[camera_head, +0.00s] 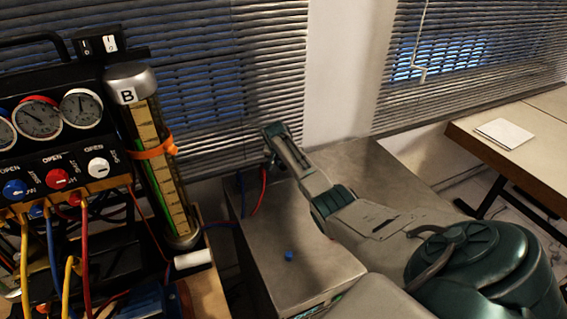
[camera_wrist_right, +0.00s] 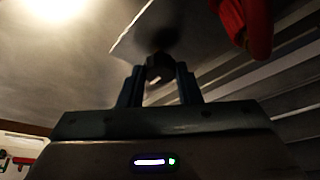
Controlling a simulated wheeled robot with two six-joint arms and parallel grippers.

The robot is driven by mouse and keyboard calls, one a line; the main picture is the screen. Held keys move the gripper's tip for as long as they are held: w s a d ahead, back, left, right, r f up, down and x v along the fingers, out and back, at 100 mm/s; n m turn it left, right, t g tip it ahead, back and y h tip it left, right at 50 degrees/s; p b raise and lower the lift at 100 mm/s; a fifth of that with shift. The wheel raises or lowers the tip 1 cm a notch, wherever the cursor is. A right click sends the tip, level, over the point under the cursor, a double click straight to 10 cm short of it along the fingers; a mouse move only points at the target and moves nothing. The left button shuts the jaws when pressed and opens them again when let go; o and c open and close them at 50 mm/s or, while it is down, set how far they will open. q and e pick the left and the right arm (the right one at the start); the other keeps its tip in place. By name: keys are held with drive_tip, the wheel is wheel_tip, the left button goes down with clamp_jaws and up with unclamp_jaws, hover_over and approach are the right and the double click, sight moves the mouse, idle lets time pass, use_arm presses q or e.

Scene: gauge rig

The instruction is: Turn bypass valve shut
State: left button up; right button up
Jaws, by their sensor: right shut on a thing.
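On the gauge panel at the left in the head view are a blue knob (camera_head: 14,188), a red knob (camera_head: 57,179) and a white knob (camera_head: 98,168), with OPEN lettering above. Which one is the bypass valve, I cannot tell. That thing is hidden in the head view. My left gripper is out of view.
A glass column marked B (camera_head: 158,165) stands right of the panel with an orange band. Hoses hang below the panel. The metal box (camera_head: 290,225) carries a small blue cap (camera_head: 289,256). A red hose (camera_wrist_right: 253,28) hangs close to my right gripper. A desk (camera_head: 500,125) stands right.

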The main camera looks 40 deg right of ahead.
drive_tip(key=shift+r+m, duration=0.1)
drive_tip(key=shift+m, duration=0.2)
drive_tip(key=o, duration=1)
drive_tip(key=shift+c, duration=0.2)
drive_tip(key=b+v, duration=0.2)
drive_tip(key=v, duration=0.8)
drive_tip(key=shift+a+r, duration=0.25)
drive_tip(key=shift+r, duration=0.05)
